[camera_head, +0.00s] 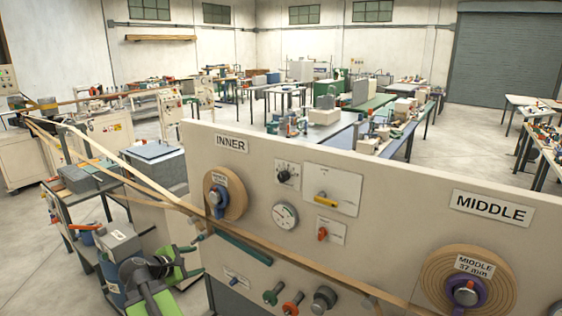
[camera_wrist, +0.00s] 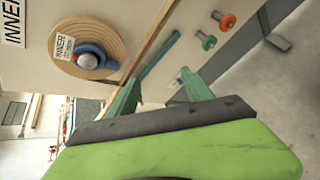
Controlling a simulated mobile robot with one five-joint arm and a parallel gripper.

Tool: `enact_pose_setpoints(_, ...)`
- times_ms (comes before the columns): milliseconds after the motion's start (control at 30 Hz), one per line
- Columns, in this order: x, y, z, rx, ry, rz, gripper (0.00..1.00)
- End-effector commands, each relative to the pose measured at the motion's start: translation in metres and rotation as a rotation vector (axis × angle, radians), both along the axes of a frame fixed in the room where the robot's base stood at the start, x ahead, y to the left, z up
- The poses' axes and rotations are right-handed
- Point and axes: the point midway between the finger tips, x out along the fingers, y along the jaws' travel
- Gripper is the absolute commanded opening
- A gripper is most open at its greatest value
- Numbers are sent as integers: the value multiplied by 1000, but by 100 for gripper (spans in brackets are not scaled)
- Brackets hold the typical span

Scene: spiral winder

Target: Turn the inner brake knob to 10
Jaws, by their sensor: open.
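The inner section of the cream panel (camera_head: 380,200) carries a black knob (camera_head: 284,176) on a white scale plate, below and right of the INNER label (camera_head: 231,144). This looks like the inner brake knob; its numbers and pointer are too small to read. A round gauge (camera_head: 285,216) sits just under it. My gripper (camera_head: 188,258) is open and empty, low at the panel's left, below the inner roll (camera_head: 237,194) and well away from the knob. The wrist view shows its two green fingers apart (camera_wrist: 162,92); the black knob is not in that view.
A yellow-handled switch (camera_head: 326,198) and an orange knob (camera_head: 323,233) sit right of the knob and gauge. The inner roll (camera_wrist: 90,48) projects near my fingers. A tan strip (camera_head: 290,242) crosses the panel above green (camera_head: 273,293) and orange (camera_head: 293,304) knobs.

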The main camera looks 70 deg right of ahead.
Motion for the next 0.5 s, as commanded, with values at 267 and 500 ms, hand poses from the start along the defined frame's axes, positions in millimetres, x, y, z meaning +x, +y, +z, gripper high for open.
enact_pose_setpoints(267,-125,-147,170,-338,739,65,59)
enact_pose_setpoints(500,-140,-162,186,-367,873,70,59)
